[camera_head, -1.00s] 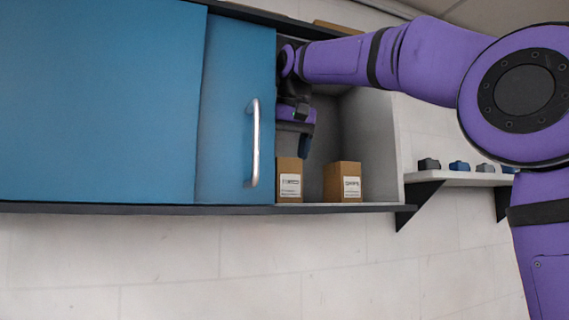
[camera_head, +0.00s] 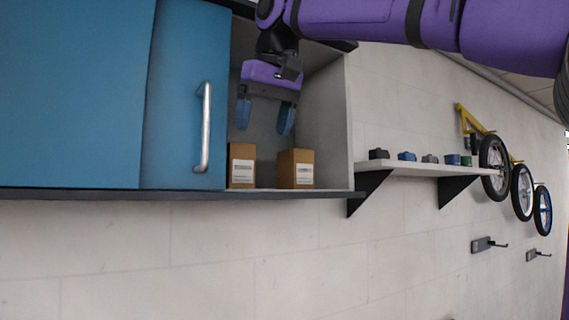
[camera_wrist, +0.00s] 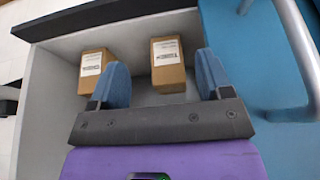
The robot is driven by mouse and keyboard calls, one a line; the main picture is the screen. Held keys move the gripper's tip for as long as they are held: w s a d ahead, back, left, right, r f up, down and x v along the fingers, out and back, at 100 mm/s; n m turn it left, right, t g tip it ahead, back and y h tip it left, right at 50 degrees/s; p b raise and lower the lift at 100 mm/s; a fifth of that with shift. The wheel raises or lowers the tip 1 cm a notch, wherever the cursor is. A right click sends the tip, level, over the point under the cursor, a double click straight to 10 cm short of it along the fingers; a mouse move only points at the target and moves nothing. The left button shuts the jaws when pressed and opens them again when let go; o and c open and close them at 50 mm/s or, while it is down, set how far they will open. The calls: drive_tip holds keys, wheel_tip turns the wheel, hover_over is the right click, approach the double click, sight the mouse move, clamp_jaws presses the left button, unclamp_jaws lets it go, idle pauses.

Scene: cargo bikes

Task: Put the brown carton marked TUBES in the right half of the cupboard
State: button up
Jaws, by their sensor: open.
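Two brown cartons stand upright on the floor of the cupboard (camera_head: 322,115), in its open right part. The carton nearer the blue door (camera_head: 241,166) has a white label that seems to read TUBES; it shows on the right in the wrist view (camera_wrist: 168,77). The other carton (camera_head: 296,168), on the left in the wrist view (camera_wrist: 93,72), has a label that looks like GRIPS. My gripper (camera_head: 265,117) is open and empty, its blue fingers pointing down above the cartons, apart from them. It also shows in the wrist view (camera_wrist: 163,70).
The blue door (camera_head: 183,110) with its metal handle (camera_head: 205,127) covers the left part of the cupboard. A wall shelf (camera_head: 420,168) with several small items is to the right. Wheels (camera_head: 494,166) and hooks (camera_head: 488,244) are on the wall beyond.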

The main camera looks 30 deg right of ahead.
drive_tip(key=s+d+f, duration=0.2)
drive_tip(key=s+f, duration=0.3)
drive_tip(key=f, duration=0.6)
drive_tip(key=s+d+f, duration=0.2)
drive_tip(key=s+f, duration=0.2)
drive_tip(key=f, duration=0.8)
drive_tip(key=s+d+f, duration=0.3)
drive_tip(key=s+f, duration=0.2)
drive_tip(key=f, duration=0.6)
drive_tip(key=shift+s+f+t, duration=0.2)
drive_tip(key=shift+s+t, duration=0.15)
drive_tip(key=shift+t, duration=0.05)
